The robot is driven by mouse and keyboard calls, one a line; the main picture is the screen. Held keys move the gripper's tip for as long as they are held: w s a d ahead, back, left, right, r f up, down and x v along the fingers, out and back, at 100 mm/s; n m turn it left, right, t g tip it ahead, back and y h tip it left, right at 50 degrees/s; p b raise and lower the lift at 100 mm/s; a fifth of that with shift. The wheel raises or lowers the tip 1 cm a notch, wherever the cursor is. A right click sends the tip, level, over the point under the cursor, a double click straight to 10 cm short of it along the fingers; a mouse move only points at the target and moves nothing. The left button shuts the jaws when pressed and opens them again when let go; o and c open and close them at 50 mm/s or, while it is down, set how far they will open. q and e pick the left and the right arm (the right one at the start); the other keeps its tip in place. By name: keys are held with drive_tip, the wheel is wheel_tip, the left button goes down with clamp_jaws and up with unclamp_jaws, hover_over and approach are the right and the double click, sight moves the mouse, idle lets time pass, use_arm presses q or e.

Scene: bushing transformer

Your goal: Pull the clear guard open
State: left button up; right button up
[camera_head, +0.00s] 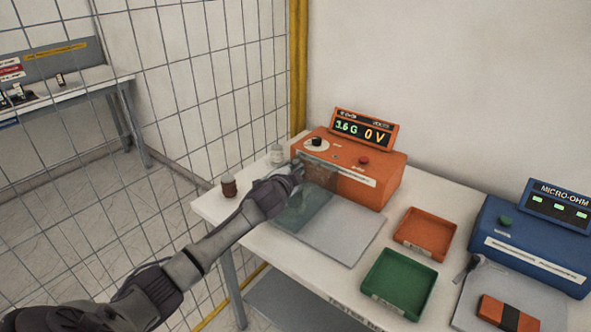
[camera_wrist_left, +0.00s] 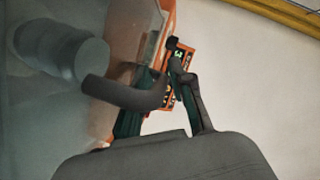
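The clear guard (camera_head: 318,203) is a smoky see-through panel at the front left of the orange tester (camera_head: 365,178). It stands over the left part of a grey plate (camera_head: 345,232). My left gripper (camera_head: 297,170) is at the guard's upper left, close to the tester's front. In the left wrist view my left gripper's dark fingers (camera_wrist_left: 172,80) are near the middle, with a see-through surface (camera_wrist_left: 40,130) filling the left. Whether the fingers touch or hold the guard is unclear. My right gripper is not in view.
An orange tray (camera_head: 425,233) and a green tray (camera_head: 399,284) lie on the white table, with a blue micro-ohm meter (camera_head: 535,235) at right. A brown bushing (camera_head: 229,187) stands at the left edge. A wire fence (camera_head: 215,85) runs along the left.

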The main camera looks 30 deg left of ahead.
use_arm(q)
clamp_jaws()
drive_tip(key=shift+d, duration=0.1)
drive_tip(key=s+d, duration=0.1)
drive_tip(key=d, duration=1.5)
drive_tip(key=shift+s+d, duration=0.2)
unclamp_jaws()
